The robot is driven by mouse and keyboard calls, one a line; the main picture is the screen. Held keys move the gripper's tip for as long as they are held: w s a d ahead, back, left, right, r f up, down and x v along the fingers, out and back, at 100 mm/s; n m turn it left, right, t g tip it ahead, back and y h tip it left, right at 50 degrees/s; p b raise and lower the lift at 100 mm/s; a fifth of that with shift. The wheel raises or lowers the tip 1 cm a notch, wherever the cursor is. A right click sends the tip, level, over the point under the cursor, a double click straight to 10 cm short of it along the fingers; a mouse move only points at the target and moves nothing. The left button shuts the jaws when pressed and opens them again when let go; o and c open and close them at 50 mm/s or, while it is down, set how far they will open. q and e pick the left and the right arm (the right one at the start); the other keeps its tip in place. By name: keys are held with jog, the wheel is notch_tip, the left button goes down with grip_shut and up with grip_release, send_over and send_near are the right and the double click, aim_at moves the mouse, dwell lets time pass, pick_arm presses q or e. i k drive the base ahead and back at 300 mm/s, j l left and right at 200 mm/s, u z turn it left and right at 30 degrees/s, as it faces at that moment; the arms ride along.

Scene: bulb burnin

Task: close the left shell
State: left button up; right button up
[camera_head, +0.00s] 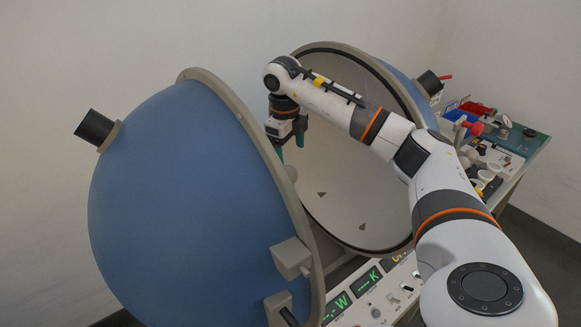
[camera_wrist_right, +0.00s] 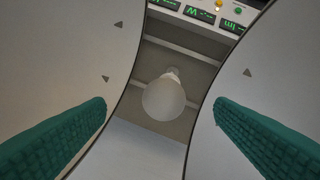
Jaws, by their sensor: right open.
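The left shell (camera_head: 180,200) is a big blue half-sphere with a grey rim and a black stub on its outside. It stands apart from the right shell (camera_head: 345,200), whose pale inside faces it. In the right wrist view the left shell (camera_wrist_right: 260,60) is on the right and the right shell (camera_wrist_right: 60,60) on the left, with a gap between them. A white bulb (camera_wrist_right: 163,98) stands in that gap. My right gripper (camera_head: 290,143) is between the shells, above the bulb, open and empty; its green fingers also show in the right wrist view (camera_wrist_right: 160,103). My left gripper is out of view.
A panel with green displays (camera_head: 355,293) lies in front of the shells. A bench (camera_head: 525,150) at the right holds a red bin (camera_head: 477,108) and several small parts. My right arm crosses over the right shell's rim. Bare wall lies behind.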

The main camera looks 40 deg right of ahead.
aim_at(195, 219)
jog(key=k, duration=1.5)
